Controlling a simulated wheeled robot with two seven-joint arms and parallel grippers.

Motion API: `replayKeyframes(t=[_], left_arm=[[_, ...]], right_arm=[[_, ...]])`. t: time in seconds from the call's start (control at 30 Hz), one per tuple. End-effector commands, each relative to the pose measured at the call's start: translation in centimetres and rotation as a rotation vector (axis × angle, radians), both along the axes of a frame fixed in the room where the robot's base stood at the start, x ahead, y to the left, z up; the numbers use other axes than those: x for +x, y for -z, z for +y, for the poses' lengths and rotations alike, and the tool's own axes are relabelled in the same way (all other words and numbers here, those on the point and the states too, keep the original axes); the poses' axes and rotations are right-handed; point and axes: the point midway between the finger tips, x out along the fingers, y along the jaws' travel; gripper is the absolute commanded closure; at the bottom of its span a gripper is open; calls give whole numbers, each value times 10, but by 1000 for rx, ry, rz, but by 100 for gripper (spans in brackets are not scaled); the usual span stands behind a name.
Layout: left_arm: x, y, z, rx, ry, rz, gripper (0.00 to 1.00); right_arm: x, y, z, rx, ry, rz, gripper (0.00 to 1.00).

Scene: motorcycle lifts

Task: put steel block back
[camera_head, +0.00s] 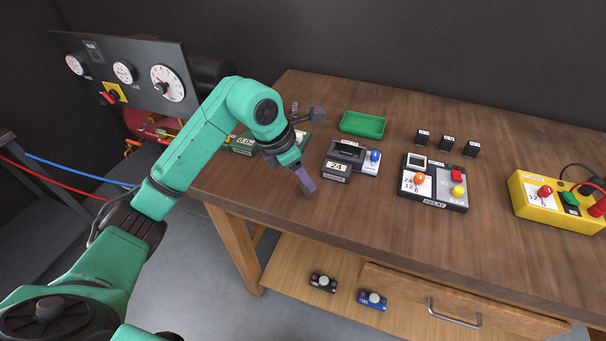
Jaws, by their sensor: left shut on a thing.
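My left gripper (295,167) reaches in from the left and points down over the front left part of the workbench. It is shut on a slim bluish-grey block (305,183), which looks like the steel block. The block hangs tilted below the fingers, near the bench's front edge. I cannot tell whether its lower end touches the wood. A green device with a display (241,145) is partly hidden behind my left arm. My right gripper is not in view.
An empty green tray (363,114) stands behind a grey device reading 24 (336,170). A grey tool-like object (317,114) lies behind the gripper. A relay box (449,203), small black blocks (446,143) and a yellow box (545,211) stand rightward. A gauge panel (126,73) is at left.

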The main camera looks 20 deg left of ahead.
Motion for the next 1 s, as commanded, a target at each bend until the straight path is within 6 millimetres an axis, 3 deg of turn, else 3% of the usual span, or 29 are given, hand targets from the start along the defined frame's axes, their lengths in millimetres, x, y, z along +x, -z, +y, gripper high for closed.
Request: replayKeyframes(t=[0.37,0.4,0.47,0.5,0.77,1.0], left_arm=[[0,12,0,-1,1,-2,100],[0,13,0,0,1,-1,47],[0,11,0,0,1,-1,24],[0,11,0,0,1,-1,21],[0,11,0,-1,0,-1,21],[-5,-14,8,1,-1,-7,21]], right_arm=[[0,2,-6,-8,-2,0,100],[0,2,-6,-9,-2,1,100],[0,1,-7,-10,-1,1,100],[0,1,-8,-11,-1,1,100],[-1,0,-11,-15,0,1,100],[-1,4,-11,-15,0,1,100]])
